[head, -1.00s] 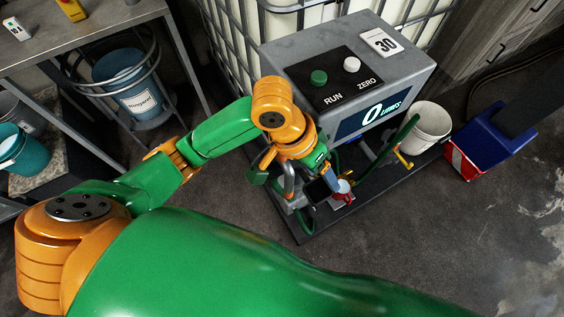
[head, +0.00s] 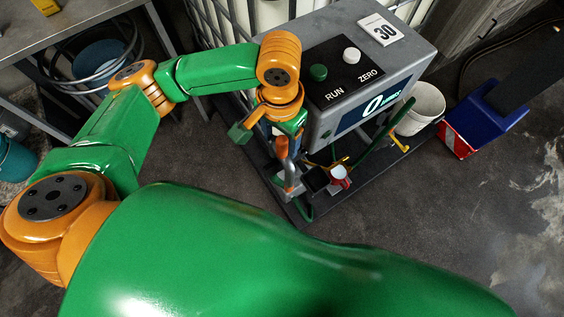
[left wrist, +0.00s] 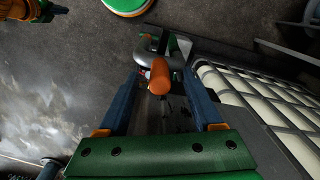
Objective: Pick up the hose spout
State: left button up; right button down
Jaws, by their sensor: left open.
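The hose spout shows in the left wrist view as a grey bent pipe (left wrist: 153,56) with an orange grip (left wrist: 160,77) pointing at the camera. In the head view its grey pipe (head: 290,172) stands at the near left end of the disperser's base, partly hidden by my gripper. My left gripper (left wrist: 162,74) is open, with its two blue fingers on either side of the orange grip and gaps visible. In the head view my left gripper (head: 286,134) is beside the disperser, above the spout. My right gripper is not in view.
The grey disperser console (head: 375,77) stands right of my gripper, with RUN and ZERO buttons and a display. A green hose (head: 376,140) runs beside it. A white bucket (head: 424,107) and a blue bin (head: 482,112) stand to the right. A caged tank (left wrist: 262,98) is close by.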

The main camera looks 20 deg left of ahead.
pick_arm(q)
jog(key=shift+f, duration=0.3)
jog(key=shift+w+d, duration=0.1)
jog(key=shift+w, duration=0.1)
jog(key=shift+c, duration=0.3)
grip_shut()
dwell(0.7)
